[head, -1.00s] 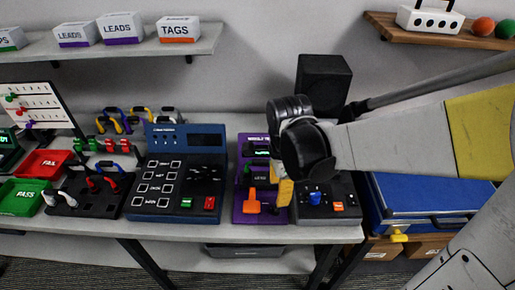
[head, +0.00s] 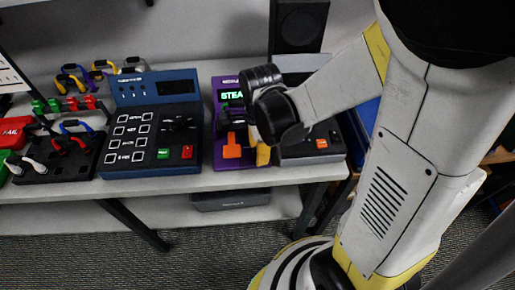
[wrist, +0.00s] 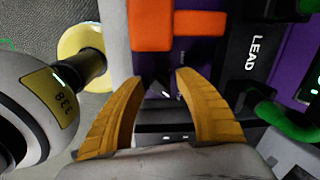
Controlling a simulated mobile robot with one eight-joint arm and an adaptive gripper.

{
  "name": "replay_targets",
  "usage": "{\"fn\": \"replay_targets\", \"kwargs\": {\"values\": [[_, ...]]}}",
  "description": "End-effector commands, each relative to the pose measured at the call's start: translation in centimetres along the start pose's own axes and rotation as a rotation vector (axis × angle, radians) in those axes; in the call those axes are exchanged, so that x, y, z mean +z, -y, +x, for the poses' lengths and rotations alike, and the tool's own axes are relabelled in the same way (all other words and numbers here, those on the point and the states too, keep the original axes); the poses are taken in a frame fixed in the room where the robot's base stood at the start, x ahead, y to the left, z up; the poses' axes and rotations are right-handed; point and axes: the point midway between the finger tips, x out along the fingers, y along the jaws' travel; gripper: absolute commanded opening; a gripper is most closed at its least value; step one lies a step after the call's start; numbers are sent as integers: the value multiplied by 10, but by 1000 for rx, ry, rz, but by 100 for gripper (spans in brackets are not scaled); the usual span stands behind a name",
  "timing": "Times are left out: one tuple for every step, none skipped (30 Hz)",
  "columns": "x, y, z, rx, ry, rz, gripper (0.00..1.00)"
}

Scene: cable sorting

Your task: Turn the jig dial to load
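The purple jig (head: 220,112) stands on the bench, with a lit green display (head: 232,96) starting "STEA" and an orange lever (head: 232,149) at its front. My gripper (head: 263,155) points down at the jig's right front side; its arm hides part of the jig, and I cannot make out the dial in the head view. In the wrist view, my gripper (wrist: 160,82) has its two yellow fingers apart. A small dark part with a white mark (wrist: 164,92), possibly the dial, lies between them. I cannot tell whether the fingers touch it. The orange lever (wrist: 178,24) is just beyond the fingertips.
A blue panel box (head: 152,130) with green and red buttons stands left of the jig. A dark box with an orange switch (head: 321,143) stands close on its right. A cable rack (head: 60,160) is further left. The bench front edge (head: 160,184) is clear.

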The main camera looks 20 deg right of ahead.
Motion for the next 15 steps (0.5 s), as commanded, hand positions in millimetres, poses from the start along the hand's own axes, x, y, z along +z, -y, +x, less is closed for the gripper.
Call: {"fn": "replay_targets", "kwargs": {"values": [[0,0,0,0,0,0,22],[0,0,0,0,0,0,13],[0,0,0,0,0,0,0],[0,0,0,0,0,0,0],[0,0,0,0,0,0,0],[0,0,0,0,0,0,0],[0,0,0,0,0,0,0],[0,0,0,0,0,0,0],[0,0,0,0,0,0,0],[0,0,0,0,0,-1,0],[0,0,0,0,0,-2,0],[0,0,0,0,0,-5,0],[0,0,0,0,0,-8,0],[0,0,0,0,0,-13,0],[0,0,0,0,1,-20,0]]}}
